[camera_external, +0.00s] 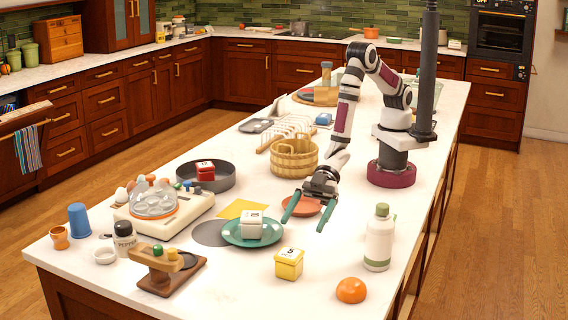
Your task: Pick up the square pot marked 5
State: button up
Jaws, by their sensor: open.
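A yellow square pot (289,268) with a white top and a dark mark that looks like a 5 stands on the white counter near its front. A white square pot (251,227) sits on a teal plate (233,236), its mark too small to read. A red square pot (205,175) with a white label is in a grey round pan (186,185). My gripper (304,225) has its two green fingers spread wide, with nothing between them. It is behind and slightly right of the yellow pot, apart from it, and right of the teal plate.
A white bottle (379,240) stands right of the yellow pot, and an orange fruit (351,290) lies in front right. A terracotta dish (313,205) is beneath my gripper. A wooden stand (165,269) is at the front left. The counter immediately around the yellow pot is clear.

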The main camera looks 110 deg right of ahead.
aim_at(290, 252)
jog(key=x, duration=0.6)
jog(key=f+x, duration=0.1)
jog(key=x, duration=0.3)
jog(key=shift+s+a, duration=0.1)
jog(key=shift+s, duration=0.1)
jog(key=shift+r, duration=0.1)
jog(key=c, duration=1.5)
